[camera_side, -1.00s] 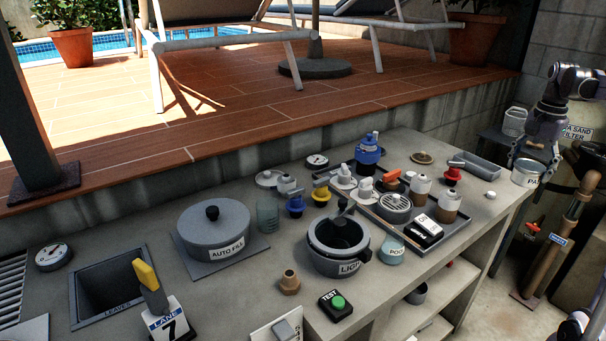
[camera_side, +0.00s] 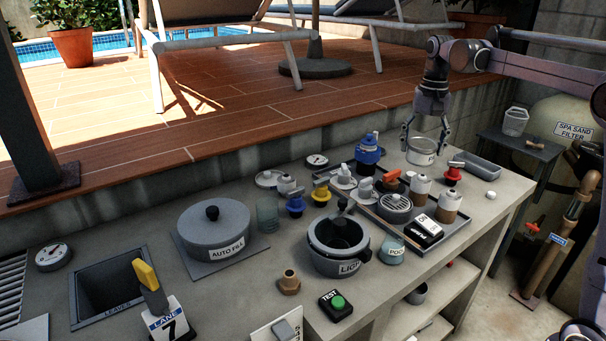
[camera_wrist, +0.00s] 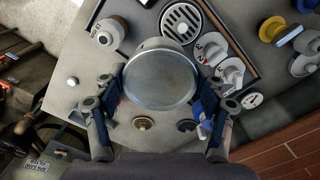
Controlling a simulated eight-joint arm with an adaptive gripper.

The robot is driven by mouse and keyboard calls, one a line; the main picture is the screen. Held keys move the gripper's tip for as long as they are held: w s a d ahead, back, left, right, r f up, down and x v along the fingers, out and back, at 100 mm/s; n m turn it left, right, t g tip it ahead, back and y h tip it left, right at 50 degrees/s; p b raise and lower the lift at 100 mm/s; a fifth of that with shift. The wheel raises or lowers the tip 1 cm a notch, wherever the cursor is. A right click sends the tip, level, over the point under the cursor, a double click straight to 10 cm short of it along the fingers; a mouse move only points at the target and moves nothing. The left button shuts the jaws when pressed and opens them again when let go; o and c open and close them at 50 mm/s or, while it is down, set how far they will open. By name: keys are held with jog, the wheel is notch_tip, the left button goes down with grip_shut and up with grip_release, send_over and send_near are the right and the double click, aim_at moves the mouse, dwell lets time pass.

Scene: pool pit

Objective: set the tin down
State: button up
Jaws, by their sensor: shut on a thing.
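The tin (camera_side: 421,152) is a pale grey metal can with a partly readable dark label, upright in the side view. My gripper (camera_side: 423,146) points down over the back right of the counter, with a finger on each side of the tin. In the wrist view the tin (camera_wrist: 160,78) shows its round grey top between the two fingers of my gripper (camera_wrist: 161,92), which is shut on it. The tin's underside is hidden, and I cannot tell whether it touches the counter.
The counter (camera_side: 250,285) is crowded. A dark tray (camera_side: 428,250) with bottles and a round grate stands in front of the tin. A blue bottle (camera_side: 368,150) is to its left; a red knob (camera_side: 453,174) and a grey open bin (camera_side: 478,165) are to its right.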

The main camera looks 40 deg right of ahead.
jog(key=w+a+n, duration=0.3)
jog(key=a+n, duration=0.1)
jog(key=a, duration=0.8)
jog(key=w+a+n, duration=0.3)
jog(key=a, duration=0.9)
jog(key=s+a+n, duration=0.2)
jog(key=a+n, duration=0.3)
jog(key=a, duration=1.2)
jog(key=a+f, duration=0.3)
jog(key=f, duration=0.1)
jog(key=a+f, duration=0.8)
jog(key=shift+s+a+f, duration=0.1)
jog(key=shift+s+f, duration=0.05)
jog(key=shift+s, duration=0.1)
jog(key=shift+f, duration=2)
jog(key=shift+f, duration=0.1)
jog(key=o, duration=1.3)
